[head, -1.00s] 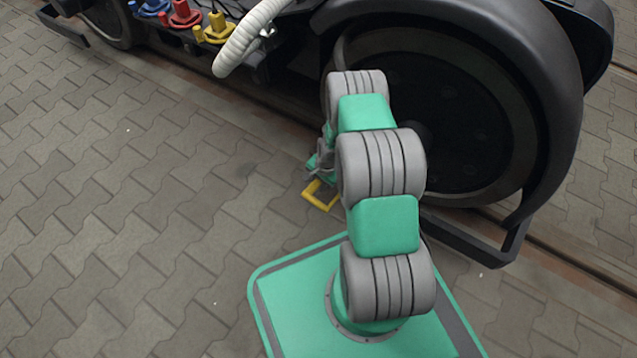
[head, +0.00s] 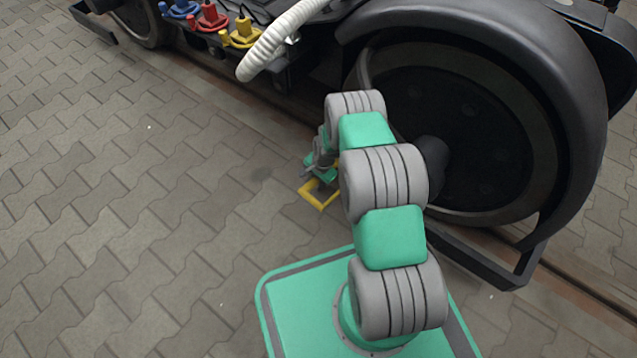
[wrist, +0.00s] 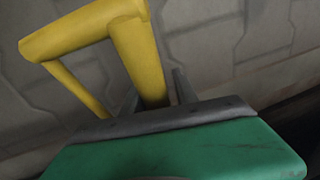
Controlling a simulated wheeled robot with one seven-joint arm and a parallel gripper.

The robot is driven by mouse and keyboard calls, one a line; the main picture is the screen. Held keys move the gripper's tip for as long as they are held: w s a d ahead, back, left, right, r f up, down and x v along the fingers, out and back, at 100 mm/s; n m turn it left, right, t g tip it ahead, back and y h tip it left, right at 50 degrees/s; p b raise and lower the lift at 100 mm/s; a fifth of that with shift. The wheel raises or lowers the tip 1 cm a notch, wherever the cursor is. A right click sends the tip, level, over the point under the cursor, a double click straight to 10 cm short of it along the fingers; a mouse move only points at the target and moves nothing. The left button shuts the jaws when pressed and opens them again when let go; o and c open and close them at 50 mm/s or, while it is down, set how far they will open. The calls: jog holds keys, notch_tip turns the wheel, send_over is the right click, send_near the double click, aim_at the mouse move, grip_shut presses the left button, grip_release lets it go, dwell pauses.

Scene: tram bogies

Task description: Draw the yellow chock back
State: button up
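The yellow chock shows as a yellow frame-shaped handle (head: 311,201) low over the paving in the head view, left of the big wheel. The rest of the chock is hidden or out of view. In the wrist view the yellow handle (wrist: 140,62) fills the upper left, and one of its bars runs down between my fingers. My gripper (wrist: 155,88) has a grey finger on each side of that bar and looks shut on it. In the head view my gripper (head: 320,178) is small and partly hidden by my arm, just above the handle.
The dark bogie wheel (head: 455,130) under its black guard stands right of my arm, with a low black bar (head: 480,262) in front. Red (head: 208,18), blue and yellow fittings and a white hose (head: 270,45) sit above. The paving (head: 120,230) at left is clear.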

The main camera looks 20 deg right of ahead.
jog(key=o, duration=0.4)
jog(key=shift+w, duration=0.1)
jog(key=r+p, duration=0.1)
jog(key=r, duration=0.1)
jog(key=s+r+p, duration=0.1)
jog(key=r, duration=0.2)
jog(key=r+p, duration=0.2)
jog(key=shift+s+d+r, duration=0.2)
jog(key=shift+d+r, duration=0.15)
